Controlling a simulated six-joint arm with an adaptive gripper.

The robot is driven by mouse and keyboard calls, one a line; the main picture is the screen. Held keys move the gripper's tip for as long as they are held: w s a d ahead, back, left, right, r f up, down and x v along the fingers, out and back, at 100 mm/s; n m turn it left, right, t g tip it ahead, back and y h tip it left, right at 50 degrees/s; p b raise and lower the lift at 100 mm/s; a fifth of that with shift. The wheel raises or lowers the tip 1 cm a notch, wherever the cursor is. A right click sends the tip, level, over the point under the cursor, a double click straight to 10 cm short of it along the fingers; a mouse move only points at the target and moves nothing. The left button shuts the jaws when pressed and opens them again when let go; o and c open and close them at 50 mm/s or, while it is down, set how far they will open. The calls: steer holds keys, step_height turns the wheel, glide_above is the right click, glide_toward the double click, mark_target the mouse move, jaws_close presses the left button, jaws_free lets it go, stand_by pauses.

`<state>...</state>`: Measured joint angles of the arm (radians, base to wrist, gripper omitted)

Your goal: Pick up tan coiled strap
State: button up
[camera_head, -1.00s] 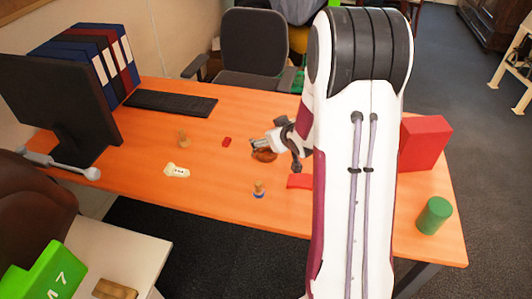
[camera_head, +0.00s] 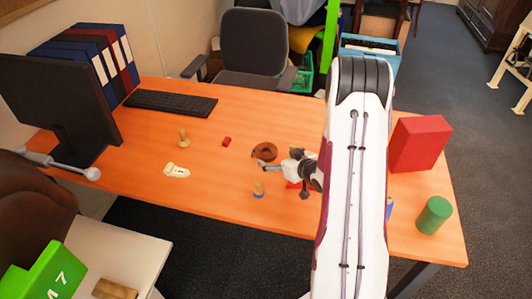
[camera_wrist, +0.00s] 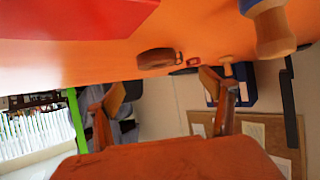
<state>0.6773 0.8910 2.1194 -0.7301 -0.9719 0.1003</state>
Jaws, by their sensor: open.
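The coiled strap (camera_head: 264,151) looks brown and lies on the orange table near its middle. It also shows in the wrist view (camera_wrist: 156,59), beyond the fingers on the tabletop. My gripper (camera_head: 272,166) is just to the near right of the coil in the head view, apart from it as far as I can tell. In the wrist view my gripper (camera_wrist: 162,92) has its two fingers spread wide with nothing between them.
A wooden peg with a blue band (camera_head: 259,190) stands close to my gripper. A small red block (camera_head: 227,141), another wooden piece (camera_head: 183,136) and a cream item (camera_head: 177,170) lie left. A red box (camera_head: 418,143) and green cylinder (camera_head: 434,215) stand right.

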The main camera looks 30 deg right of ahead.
mark_target(266, 150)
steer(key=shift+w, duration=0.1)
steer(key=shift+x, duration=1.2)
steer(key=shift+w+f, duration=0.1)
steer(key=shift+d+x, duration=0.2)
steer(key=shift+x, duration=2.25)
steer(key=c, duration=1.4)
